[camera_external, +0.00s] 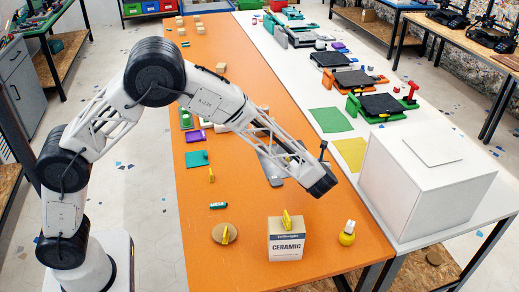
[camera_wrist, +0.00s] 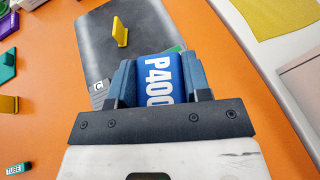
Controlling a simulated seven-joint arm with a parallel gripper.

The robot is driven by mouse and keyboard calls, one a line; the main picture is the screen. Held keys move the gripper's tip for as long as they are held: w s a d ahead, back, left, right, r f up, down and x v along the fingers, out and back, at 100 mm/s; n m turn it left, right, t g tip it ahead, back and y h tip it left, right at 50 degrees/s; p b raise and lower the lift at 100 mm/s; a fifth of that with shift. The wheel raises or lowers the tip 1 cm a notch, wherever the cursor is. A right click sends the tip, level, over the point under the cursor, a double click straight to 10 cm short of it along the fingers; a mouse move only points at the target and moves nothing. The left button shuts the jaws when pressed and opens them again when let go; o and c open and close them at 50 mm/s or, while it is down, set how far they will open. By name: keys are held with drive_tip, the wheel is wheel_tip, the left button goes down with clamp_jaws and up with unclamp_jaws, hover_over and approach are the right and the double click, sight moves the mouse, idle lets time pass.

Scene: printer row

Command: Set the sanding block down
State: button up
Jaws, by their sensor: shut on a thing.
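The sanding block (camera_wrist: 160,82) is blue with white "P400" lettering, held between the fingers in the wrist view. My gripper (camera_wrist: 160,88) is shut on it. In the external view my gripper (camera_external: 322,184) points down to the right over the orange table, and I cannot make out the block there. A dark grey slab (camera_wrist: 95,45) lies just beyond the block in the wrist view, partly hidden by the gripper. In the external view the slab (camera_external: 270,168) lies behind my forearm. I cannot tell whether the block touches anything below.
The orange table (camera_external: 255,205) has bare patches around the gripper. A ceramic box (camera_external: 288,246) with a yellow piece on top stands in front, beside a round wooden disc (camera_external: 218,236) and a yellow-based object (camera_external: 347,238). A big white box (camera_external: 425,190) stands right.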

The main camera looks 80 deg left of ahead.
drive_tip(key=t, duration=0.1)
hover_over(326, 196)
drive_tip(key=shift+m, duration=0.4)
drive_tip(key=shift+f, duration=3.1)
drive_tip(key=shift+f, duration=0.1)
drive_tip(key=shift+f, duration=1.8)
drive_tip(key=shift+f, duration=0.1)
drive_tip(key=o, duration=0.9)
